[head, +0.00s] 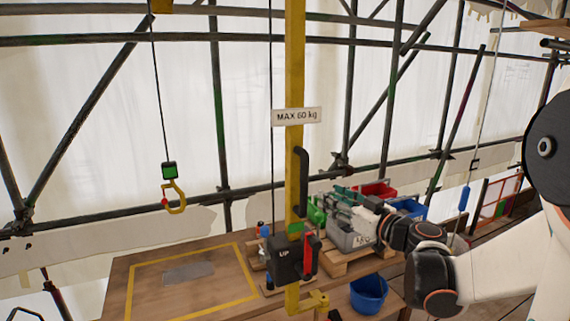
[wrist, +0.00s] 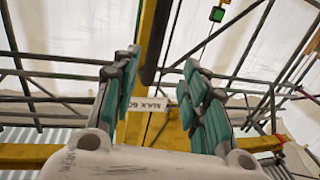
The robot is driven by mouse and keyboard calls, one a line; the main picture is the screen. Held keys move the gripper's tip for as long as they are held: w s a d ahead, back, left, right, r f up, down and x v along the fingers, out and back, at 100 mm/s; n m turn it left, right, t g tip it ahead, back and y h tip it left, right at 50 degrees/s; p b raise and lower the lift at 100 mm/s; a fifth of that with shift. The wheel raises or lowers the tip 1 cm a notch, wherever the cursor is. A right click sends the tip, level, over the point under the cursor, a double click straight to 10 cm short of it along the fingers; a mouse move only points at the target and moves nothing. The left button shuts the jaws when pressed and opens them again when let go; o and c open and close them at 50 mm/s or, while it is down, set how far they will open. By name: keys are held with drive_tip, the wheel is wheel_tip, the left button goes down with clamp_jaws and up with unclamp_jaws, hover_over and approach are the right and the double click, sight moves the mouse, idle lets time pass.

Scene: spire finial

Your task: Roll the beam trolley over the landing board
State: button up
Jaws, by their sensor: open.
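A yellow block, perhaps the beam trolley (head: 161,6), shows at the top edge of the head view, mostly cut off. A dark line runs down from it to a green-and-black block (head: 169,170) with a yellow hook (head: 176,198), hanging free. The landing board (head: 215,291) looks to be the wooden top with a yellow outline, lower left. My gripper (head: 328,204) is open, right of the yellow post (head: 295,60) and its black handle (head: 301,180). In the wrist view my gripper's teal-padded fingers (wrist: 160,70) are apart, with the post and handle seen between them.
A dark box marked UP (head: 285,262) with a red lever (head: 310,255) sits low on the post. A blue bucket (head: 369,293) is below. Scaffold tubes cross the back.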

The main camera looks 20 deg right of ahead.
sight(307, 181)
drive_tip(key=x, duration=1.3)
drive_tip(key=shift+w+d+r, duration=0.2)
drive_tip(key=shift+w+d, duration=0.05)
drive_tip(key=shift+w, duration=0.2)
drive_tip(key=shift+c, duration=0.3)
clamp_jaws()
